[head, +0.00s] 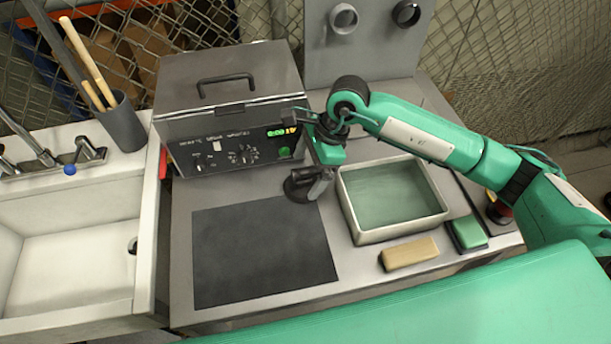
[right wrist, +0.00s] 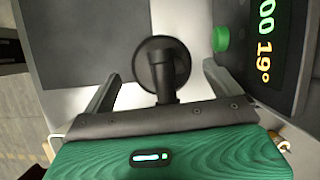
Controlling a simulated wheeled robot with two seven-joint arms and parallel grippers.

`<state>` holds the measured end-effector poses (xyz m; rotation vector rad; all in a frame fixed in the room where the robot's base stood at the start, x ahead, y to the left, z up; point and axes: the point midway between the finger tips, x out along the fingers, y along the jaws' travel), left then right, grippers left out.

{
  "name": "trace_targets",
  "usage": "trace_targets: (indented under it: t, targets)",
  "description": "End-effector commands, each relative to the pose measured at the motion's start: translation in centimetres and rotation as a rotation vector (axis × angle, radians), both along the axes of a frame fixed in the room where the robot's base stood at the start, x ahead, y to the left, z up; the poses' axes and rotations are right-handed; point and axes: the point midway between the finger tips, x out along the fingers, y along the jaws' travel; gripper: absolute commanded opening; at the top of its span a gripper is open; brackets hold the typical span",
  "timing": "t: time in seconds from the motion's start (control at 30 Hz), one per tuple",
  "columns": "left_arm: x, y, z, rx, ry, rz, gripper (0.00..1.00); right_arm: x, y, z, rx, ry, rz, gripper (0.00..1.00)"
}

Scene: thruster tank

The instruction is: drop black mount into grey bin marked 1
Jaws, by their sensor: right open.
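The black mount (head: 298,190) has a round dark base and a short stem, and stands on the grey bench between the control box and the tray. In the head view my right gripper (head: 317,184) points down at it and partly covers it. In the right wrist view the mount (right wrist: 162,62) lies between the two spread fingers of my right gripper (right wrist: 162,76), with a gap on each side. The gripper is open and holds nothing. My left gripper is not in view. I see no grey bin marked 1 in either view.
A metal box with dials (head: 228,110) stands behind the mount. A pale-rimmed tray (head: 348,213) is to its right, a dark mat (head: 262,250) in front. A tan block (head: 409,253) and green block (head: 468,232) lie near the edge. A white sink (head: 65,265) is left.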

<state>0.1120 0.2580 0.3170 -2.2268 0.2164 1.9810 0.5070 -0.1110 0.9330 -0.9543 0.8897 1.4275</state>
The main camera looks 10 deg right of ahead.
Motion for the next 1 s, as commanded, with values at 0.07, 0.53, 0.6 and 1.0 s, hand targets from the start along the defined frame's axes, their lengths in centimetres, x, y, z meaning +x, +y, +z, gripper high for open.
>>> trace_targets:
  t: [0.07, 0.53, 0.6, 1.0]
  targets:
    - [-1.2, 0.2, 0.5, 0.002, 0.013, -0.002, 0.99, 0.0, 0.4, -1.0, 0.0, 0.006, -0.002, 0.94]
    - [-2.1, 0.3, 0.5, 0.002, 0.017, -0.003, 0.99, 0.1, 1.3, -3.6, -0.001, 0.001, -0.001, 0.93]
    - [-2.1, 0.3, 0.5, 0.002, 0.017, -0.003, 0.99, 0.1, 1.3, -3.6, -0.001, 0.001, -0.001, 0.79]
    - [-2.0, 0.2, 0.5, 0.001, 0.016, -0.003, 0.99, 0.1, 1.3, -3.4, 0.0, 0.0, 0.0, 0.57]
